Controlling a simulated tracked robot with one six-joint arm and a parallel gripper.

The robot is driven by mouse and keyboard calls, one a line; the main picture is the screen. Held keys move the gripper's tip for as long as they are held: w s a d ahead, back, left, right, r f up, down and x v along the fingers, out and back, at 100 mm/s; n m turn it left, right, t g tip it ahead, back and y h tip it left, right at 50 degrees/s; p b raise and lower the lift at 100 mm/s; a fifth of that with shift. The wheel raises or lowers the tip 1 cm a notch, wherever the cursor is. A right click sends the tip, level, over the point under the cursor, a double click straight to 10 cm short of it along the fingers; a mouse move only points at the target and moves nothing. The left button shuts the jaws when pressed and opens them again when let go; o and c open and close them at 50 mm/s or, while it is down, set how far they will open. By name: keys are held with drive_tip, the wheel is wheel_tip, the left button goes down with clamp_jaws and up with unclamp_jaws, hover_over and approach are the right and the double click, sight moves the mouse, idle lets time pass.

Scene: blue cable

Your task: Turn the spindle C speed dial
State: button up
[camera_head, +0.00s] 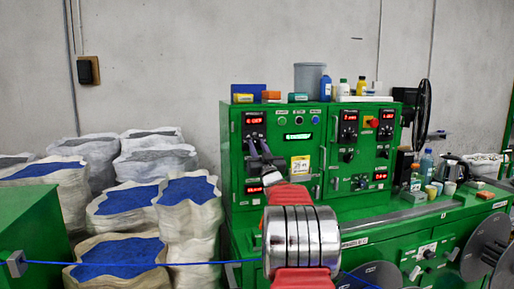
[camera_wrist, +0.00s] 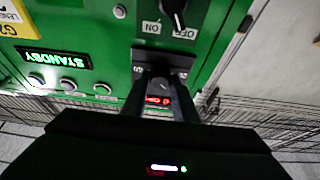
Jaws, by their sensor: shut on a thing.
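A black dial (camera_wrist: 160,84) on a dark scale plate (camera_wrist: 175,61) sits on the green control panel (camera_head: 229,150). My gripper (camera_head: 257,148) reaches the panel's upper left part in the head view. In the wrist view my gripper (camera_wrist: 160,82) is shut on the dial, one finger on each side. A red display (camera_wrist: 157,100) shows partly between the fingers, and it also shows lit above my gripper in the head view (camera_head: 254,119). I cannot read the dial's spindle label or its pointer setting.
An ON/OFF switch (camera_wrist: 174,12) is close to the dial. A green STANDBY screen (camera_head: 297,136) and buttons are to its right in the head view. Bottles and boxes stand on the cabinet. White sacks (camera_head: 188,210) stand left. A blue cable (camera_head: 195,264) runs low across.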

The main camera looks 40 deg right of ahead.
drive_tip(key=shift+n+y, duration=0.4)
drive_tip(key=shift+n, duration=0.3)
drive_tip(key=n+y, duration=0.1)
drive_tip(key=n, duration=0.1)
drive_tip(key=n+t+y, duration=0.1)
drive_tip(key=n, duration=0.2)
drive_tip(key=shift+r+y, duration=0.1)
drive_tip(key=shift+y, duration=0.2)
drive_tip(key=shift+n+y, duration=0.8)
drive_tip(key=shift+n, duration=0.8)
drive_tip(key=shift+n+y, duration=0.8)
drive_tip(key=shift+n, duration=0.8)
drive_tip(key=o, duration=1)
drive_tip(key=shift+d, duration=0.1)
drive_tip(key=shift+o, duration=0.2)
drive_tip(key=shift+s, duration=0.1)
drive_tip(key=shift+s, duration=0.7)
drive_tip(key=v, duration=1.2)
drive_tip(key=shift+a, duration=0.25)
